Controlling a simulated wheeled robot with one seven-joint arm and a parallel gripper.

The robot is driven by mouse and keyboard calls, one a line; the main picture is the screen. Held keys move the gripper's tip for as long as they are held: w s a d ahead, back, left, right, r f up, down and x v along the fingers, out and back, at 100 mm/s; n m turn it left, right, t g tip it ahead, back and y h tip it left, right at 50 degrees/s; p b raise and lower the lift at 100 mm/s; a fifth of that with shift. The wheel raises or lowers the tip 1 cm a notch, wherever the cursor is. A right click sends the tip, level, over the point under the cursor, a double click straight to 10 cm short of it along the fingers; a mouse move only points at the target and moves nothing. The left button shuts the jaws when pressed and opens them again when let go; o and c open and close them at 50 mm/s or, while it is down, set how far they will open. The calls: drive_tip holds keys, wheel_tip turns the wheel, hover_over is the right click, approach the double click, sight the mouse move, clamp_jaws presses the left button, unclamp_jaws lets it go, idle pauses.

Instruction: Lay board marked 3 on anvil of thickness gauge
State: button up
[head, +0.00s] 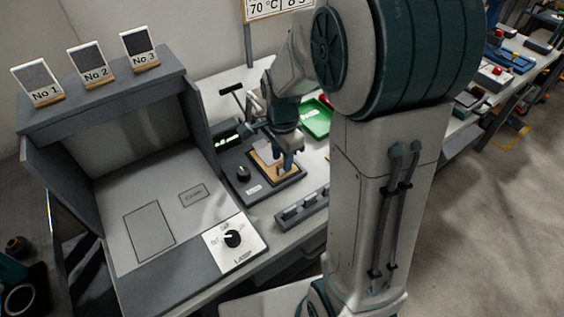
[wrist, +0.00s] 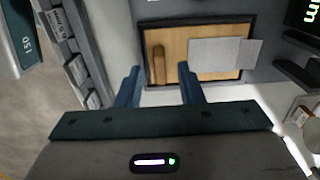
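My gripper (wrist: 160,75) is open in the wrist view, its two blue fingers apart with nothing seen between them. In the head view my gripper (head: 286,164) is over a tan pad in a dark frame. The pad (wrist: 174,47) carries a small wooden peg (wrist: 158,65) and a pale grey rectangular sheet (wrist: 215,52) with a second grey piece at its right edge. No number is readable on the sheet. A dark device with a lit green display (head: 228,140), possibly the thickness gauge, stands behind the pad; its anvil cannot be made out.
Sample cards No 1 (head: 38,83), No 2 (head: 91,64) and No 3 (head: 139,48) stand on the grey booth at left. A lamp knob (head: 233,238) is on its front. A green tray (head: 316,119) lies behind my arm. A rack of grey blocks (head: 301,208) borders the pad's front.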

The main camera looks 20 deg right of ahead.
wheel_tip(320, 180, up, 8)
drive_tip(key=s+r+n+t, duration=0.1)
drive_tip(key=s+n+t, duration=0.1)
drive_tip(key=s+n, duration=1.1)
drive_tip(key=shift+s+r+n+t+p, duration=0.3)
drive_tip(key=shift+s+r+n, duration=0.1)
drive_tip(key=shift+n, duration=0.2)
drive_tip(key=shift+a, duration=0.1)
drive_tip(key=p+v, duration=0.2)
drive_tip(key=v, duration=0.1)
drive_tip(key=shift+w+r+p, duration=0.1)
drive_tip(key=shift+w+p, duration=0.25)
drive_tip(key=shift+p, duration=0.05)
